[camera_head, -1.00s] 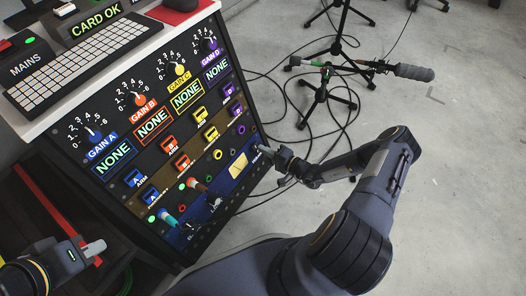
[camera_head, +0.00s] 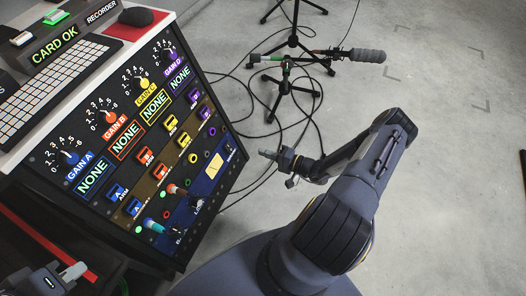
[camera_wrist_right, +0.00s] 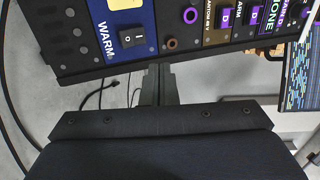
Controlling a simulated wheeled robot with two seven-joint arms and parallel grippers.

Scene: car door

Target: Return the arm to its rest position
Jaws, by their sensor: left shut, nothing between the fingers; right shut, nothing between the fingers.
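My right arm reaches in from the bottom right of the head view. Its gripper (camera_head: 268,154) is shut and empty over the floor, just right of the panel's right edge and apart from it. In the right wrist view its closed dark fingers (camera_wrist_right: 157,84) point toward the panel, below the WARM switch (camera_wrist_right: 132,42). My left gripper (camera_head: 74,271) is shut and empty at the bottom left of the head view, low in front of the rack, partly cut off by the frame edge.
Microphone stands (camera_head: 290,88) and cables (camera_head: 300,150) are behind. Floor at right is clear.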

